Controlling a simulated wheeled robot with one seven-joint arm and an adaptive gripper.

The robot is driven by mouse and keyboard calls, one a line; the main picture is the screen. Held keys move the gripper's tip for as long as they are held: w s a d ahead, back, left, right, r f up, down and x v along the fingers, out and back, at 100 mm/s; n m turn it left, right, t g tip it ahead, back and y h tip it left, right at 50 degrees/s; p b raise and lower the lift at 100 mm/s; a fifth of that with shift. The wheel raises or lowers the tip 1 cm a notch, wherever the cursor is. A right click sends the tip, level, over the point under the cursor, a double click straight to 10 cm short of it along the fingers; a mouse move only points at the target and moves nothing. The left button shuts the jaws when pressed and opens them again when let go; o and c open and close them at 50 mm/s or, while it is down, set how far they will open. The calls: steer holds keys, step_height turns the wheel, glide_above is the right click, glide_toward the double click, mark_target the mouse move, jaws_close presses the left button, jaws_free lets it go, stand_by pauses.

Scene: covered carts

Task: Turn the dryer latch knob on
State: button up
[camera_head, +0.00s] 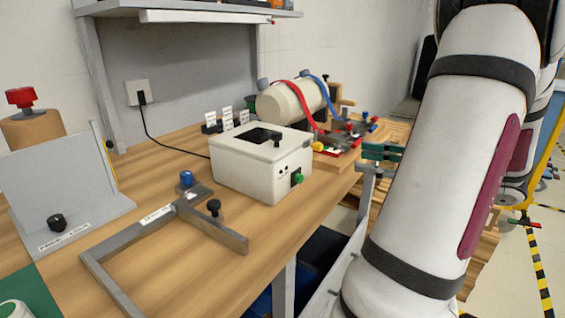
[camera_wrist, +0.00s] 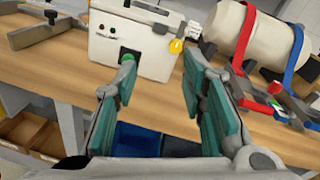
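A white box-shaped unit (camera_head: 245,168) with an open dark top stands on the wooden bench in the head view; I take it as the dryer. A green knob (camera_head: 297,179) sits low on its front face. In the wrist view the box (camera_wrist: 105,45) fills the upper middle, and its green knob (camera_wrist: 126,58) appears just beyond the left fingertip. My gripper (camera_wrist: 160,62) is open and empty, with green pads apart. It points toward the box front over the bench edge. I cannot tell whether the left finger touches the knob. The knob's setting is too small to read.
A cream cylinder (camera_head: 284,103) with red and blue straps lies behind the box. A grey clamp frame (camera_head: 160,217) and upright grey plate (camera_head: 60,185) stand at left. A yellow knob (camera_wrist: 176,46) is right of the green one. Bins (camera_wrist: 136,139) lie below the bench.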

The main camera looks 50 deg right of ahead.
mark_target(322, 148)
steer(key=shift+m+t+h, duration=0.4)
steer(key=shift+m+h, duration=0.3)
steer(key=w+b, duration=0.1)
steer(key=w, duration=0.3)
steer(key=w+b, duration=0.1)
steer(key=w, duration=0.2)
steer(key=w+f+b, duration=0.1)
steer(key=w, duration=0.3)
steer(key=shift+w+d, duration=0.2)
steer(key=shift+w, duration=0.15)
